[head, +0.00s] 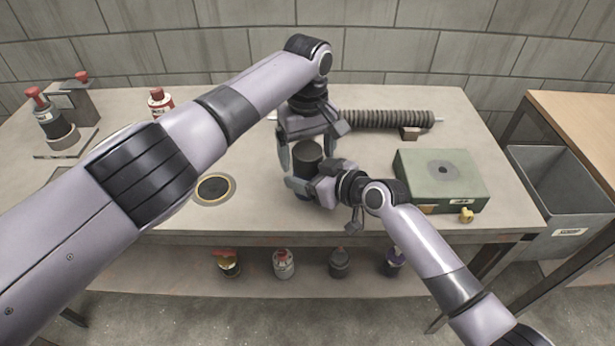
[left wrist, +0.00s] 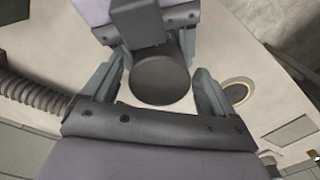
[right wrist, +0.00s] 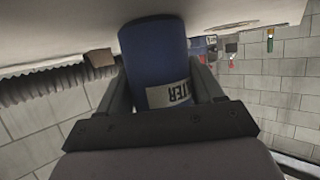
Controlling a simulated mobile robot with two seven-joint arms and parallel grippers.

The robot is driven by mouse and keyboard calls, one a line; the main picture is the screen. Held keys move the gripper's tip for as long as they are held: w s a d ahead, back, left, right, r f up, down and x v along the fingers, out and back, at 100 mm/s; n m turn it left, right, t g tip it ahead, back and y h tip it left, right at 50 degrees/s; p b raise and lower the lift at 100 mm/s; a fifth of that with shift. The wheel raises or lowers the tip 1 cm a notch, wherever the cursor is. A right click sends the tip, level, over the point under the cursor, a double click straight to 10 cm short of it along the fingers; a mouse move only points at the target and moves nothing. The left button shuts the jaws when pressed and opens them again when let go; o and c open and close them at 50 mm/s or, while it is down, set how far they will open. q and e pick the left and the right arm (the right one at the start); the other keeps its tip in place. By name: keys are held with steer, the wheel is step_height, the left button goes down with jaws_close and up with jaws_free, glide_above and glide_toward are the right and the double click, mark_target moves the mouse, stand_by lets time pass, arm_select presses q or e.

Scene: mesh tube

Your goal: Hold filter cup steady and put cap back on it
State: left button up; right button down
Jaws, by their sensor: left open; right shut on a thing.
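The filter cup (head: 307,180) is a dark cylinder standing upright near the middle of the bench. The right wrist view shows its blue body (right wrist: 157,58) with a white label ending in "TER". My right gripper (head: 304,187) is shut on the cup body from the right; its fingers flank the body in the right wrist view (right wrist: 162,90). A flat, dark round top, seemingly the cap (left wrist: 160,80), shows from above in the left wrist view. My left gripper (head: 307,150) is open above, its fingers on either side of this top with gaps. Whether the cap is fully seated I cannot tell.
A ribbed hose (head: 385,119) lies behind. A green box (head: 440,178) stands to the right. A dark disc with a tan ring (head: 214,189) lies to the left. Red-topped bottles (head: 160,102) stand at the back left. Several bottles (head: 284,264) sit on the lower shelf.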

arm_select(q)
steer(key=c, duration=1.1)
steer(key=shift+o, duration=0.2)
steer(key=shift+m, duration=1.7)
